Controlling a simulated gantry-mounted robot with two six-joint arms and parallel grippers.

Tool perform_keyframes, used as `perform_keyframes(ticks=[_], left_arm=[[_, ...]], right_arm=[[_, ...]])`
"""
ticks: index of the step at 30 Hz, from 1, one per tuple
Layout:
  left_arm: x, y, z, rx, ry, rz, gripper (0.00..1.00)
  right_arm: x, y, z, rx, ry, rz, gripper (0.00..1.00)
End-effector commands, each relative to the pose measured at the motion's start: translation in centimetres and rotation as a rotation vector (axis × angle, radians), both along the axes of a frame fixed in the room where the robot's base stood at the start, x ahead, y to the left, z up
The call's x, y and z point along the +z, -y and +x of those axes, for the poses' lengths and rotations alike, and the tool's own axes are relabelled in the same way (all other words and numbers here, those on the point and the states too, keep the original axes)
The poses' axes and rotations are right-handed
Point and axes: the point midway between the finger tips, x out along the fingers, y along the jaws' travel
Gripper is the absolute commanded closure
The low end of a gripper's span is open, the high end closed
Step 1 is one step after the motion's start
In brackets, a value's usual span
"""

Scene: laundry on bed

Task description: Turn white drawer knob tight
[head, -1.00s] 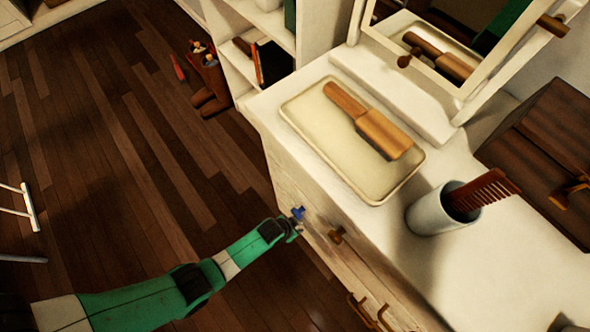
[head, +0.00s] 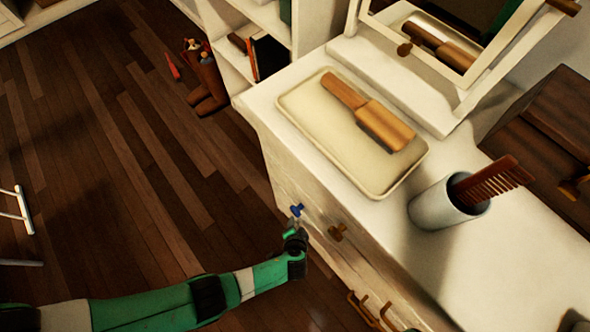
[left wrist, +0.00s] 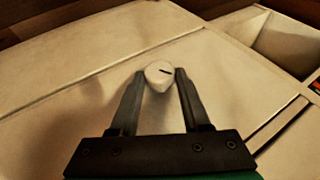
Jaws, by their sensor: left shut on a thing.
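The white drawer knob (left wrist: 159,73) shows in the left wrist view as a rounded white piece with a short dark slot, on a cream drawer front. The two dark fingers of my left gripper (left wrist: 158,84) are closed on it, one on each side. In the head view my left gripper (head: 294,228) reaches the left end of the dresser front (head: 285,185). The white knob cannot be made out there. A small blue piece (head: 296,210) shows by the fingertips; I cannot tell what it belongs to. My right gripper is not in view.
A brown knob (head: 337,232) and brass handles (head: 362,309) are on the dresser front nearby. On top are a tray (head: 300,150) with a wooden brush (head: 382,125), and a white cup (head: 432,208) holding a comb (head: 490,182). Open floor (head: 140,220) lies left.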

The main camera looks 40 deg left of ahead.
Motion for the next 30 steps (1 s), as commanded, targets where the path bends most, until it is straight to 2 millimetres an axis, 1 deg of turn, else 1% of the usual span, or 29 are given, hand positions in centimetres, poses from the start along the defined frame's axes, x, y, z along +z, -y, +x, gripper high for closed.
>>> perform_keyframes(ticks=[4,11,26,27,29,30], left_arm=[[-0.21,0.14,-0.03,-0.003,0.009,0.065,1.0],[-0.29,0.18,-0.14,-0.001,0.021,0.126,1.0],[-0.24,0.11,-0.19,0.002,0.024,0.141,1.0],[-0.24,0.11,-0.19,0.002,0.024,0.141,0.48],[-0.23,0.12,-0.19,0.002,0.024,0.141,0.37],[-0.22,0.12,-0.17,0.002,0.024,0.141,0.3]], right_arm=[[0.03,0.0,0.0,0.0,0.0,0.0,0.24],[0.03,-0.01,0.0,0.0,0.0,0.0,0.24],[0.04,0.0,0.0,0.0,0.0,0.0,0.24],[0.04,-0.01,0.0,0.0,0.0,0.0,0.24],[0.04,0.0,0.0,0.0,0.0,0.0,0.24],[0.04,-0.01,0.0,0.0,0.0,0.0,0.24]])
